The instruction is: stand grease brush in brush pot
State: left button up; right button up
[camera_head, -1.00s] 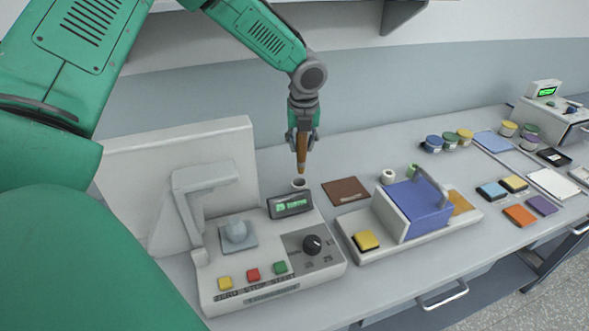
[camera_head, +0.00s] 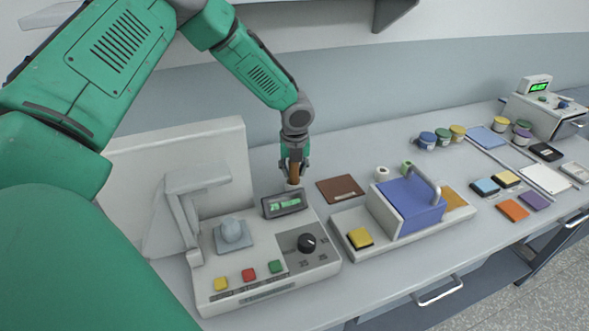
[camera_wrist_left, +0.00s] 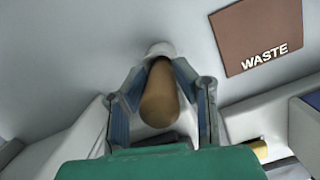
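The grease brush shows as a brown wooden handle (camera_wrist_left: 160,95) in the left wrist view, upright between the fingers of my left gripper (camera_wrist_left: 160,105). My right gripper is not in view.
A brown WASTE mat (camera_head: 340,189) lies to the right.

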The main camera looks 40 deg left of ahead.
pick_arm(q)
jog(key=o, duration=0.3)
jog(key=shift+a, duration=0.1)
jog(key=shift+a+r, duration=0.1)
jog(key=r, duration=0.3)
jog(key=s+d+r, duration=0.1)
jog(key=r, duration=0.7)
jog(key=shift+s+d+r, duration=0.1)
jog(key=shift+s+d, duration=0.05)
jog(key=shift+d, duration=0.25)
jog(key=shift+r, duration=0.3)
